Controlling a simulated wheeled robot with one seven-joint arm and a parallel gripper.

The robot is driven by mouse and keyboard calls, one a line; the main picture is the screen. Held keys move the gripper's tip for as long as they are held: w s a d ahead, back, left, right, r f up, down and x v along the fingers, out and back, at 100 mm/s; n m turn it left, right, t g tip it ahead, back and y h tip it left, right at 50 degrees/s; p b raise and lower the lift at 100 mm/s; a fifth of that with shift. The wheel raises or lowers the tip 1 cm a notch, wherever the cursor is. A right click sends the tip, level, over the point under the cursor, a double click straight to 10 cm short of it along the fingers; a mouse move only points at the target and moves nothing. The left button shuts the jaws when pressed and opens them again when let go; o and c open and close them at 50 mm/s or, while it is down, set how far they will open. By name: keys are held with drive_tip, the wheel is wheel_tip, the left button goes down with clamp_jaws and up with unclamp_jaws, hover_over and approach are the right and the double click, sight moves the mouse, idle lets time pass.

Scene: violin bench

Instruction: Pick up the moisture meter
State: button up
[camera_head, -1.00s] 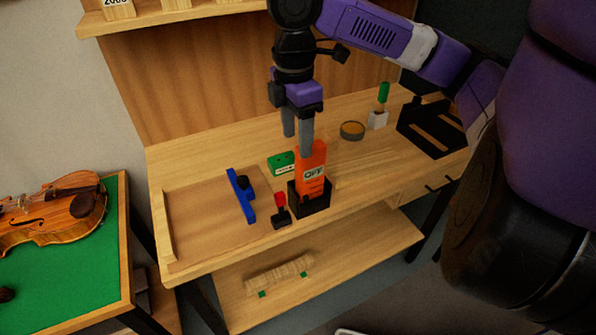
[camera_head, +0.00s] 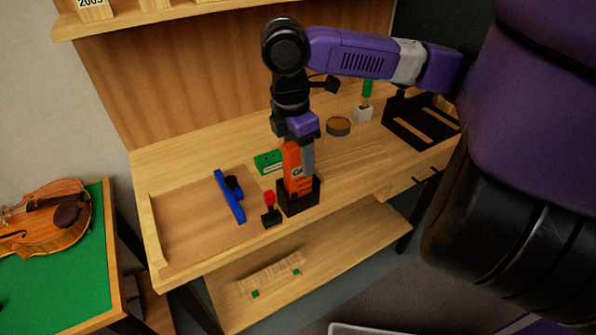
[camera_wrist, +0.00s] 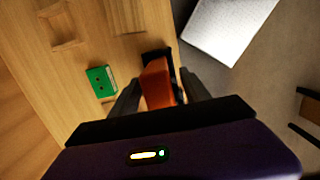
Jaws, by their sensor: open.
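The moisture meter, an orange upright device (camera_head: 292,166) with a small display, stands in a black holder (camera_head: 312,193) at the bench's front edge. In the wrist view the orange meter (camera_wrist: 159,84) lies between my two fingers. My gripper (camera_head: 299,160) points down over the meter, one grey finger visible on its right side in the head view. The fingers are open around its upper part; whether they touch it I cannot tell. The meter's lower part is hidden in the holder, and its display is partly covered.
A green box (camera_head: 268,162) stands close behind the holder. A small red-topped black item (camera_head: 270,212) and a blue tool (camera_head: 229,197) are to the left. A round tin (camera_head: 338,127) and a black tray (camera_head: 421,140) are farther right. A violin (camera_head: 45,216) lies on a green table.

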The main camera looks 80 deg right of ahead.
clamp_jaws()
idle(0.3)
